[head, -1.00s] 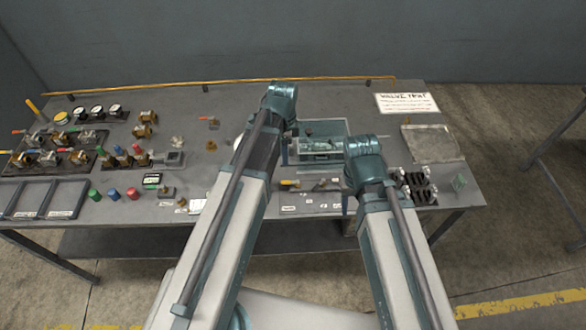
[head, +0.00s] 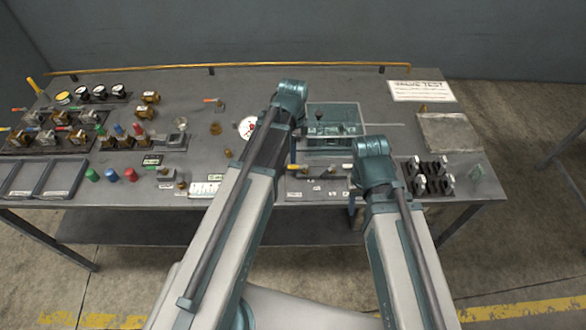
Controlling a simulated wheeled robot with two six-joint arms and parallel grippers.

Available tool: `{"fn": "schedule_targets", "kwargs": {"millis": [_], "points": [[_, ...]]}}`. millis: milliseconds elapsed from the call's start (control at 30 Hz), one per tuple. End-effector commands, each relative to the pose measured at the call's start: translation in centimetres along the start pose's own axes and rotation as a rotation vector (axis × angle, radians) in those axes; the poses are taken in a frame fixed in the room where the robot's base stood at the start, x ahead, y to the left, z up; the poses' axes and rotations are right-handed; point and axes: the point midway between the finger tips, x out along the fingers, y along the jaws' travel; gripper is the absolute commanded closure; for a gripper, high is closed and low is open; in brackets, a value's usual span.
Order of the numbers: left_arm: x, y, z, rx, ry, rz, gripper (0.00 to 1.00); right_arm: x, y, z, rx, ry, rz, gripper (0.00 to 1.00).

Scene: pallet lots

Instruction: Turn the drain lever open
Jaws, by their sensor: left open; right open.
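A small brass fitting with an orange-red lever (head: 211,100) stands at the back middle of the bench, left of my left arm. I cannot tell whether it is the drain lever. My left gripper (head: 293,150) hangs below its wrist, mostly hidden by the arm, at the left side of a clear-walled teal box (head: 335,140). My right gripper (head: 352,200) points down near the bench's front edge, largely hidden by its wrist. No object shows in either gripper. A round white gauge face (head: 248,127) is partly covered by my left arm.
Several lever valves (head: 60,135) and dark gauges stand at the left. Dark trays (head: 62,178) and coloured caps (head: 112,175) lie in front. Black clamps (head: 430,175) and a grey plate (head: 450,133) are at the right. A yellow rail (head: 240,67) runs along the back.

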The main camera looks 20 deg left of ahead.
Motion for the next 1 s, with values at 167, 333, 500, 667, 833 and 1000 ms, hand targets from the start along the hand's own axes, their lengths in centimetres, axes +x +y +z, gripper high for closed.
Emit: {"fn": "schedule_targets", "kwargs": {"millis": [167,333,500,667,833,1000], "points": [[3.4,0.0,0.0,0.0,0.0,0.0,0.53,3.4,-0.3,-0.2,0.001,0.0,0.0,0.5],[5.3,0.0,0.0,0.0,0.0,0.0,0.53,5.3,-0.5,-0.3,0.001,0.0,0.0,0.5],[6.0,0.0,0.0,0.0,0.0,0.0,0.53,6.0,-0.6,-0.3,0.001,0.0,0.0,0.5],[6.0,0.0,0.0,0.0,0.0,0.0,0.53,5.9,-0.6,-0.3,0.001,0.0,0.0,0.5],[5.9,0.0,0.0,0.0,0.0,0.0,0.64,5.9,-0.6,-0.3,0.001,0.0,0.0,0.5],[5.9,0.0,0.0,0.0,0.0,0.0,0.94,5.9,-0.6,-0.3,0.001,0.0,0.0,0.5]]}}
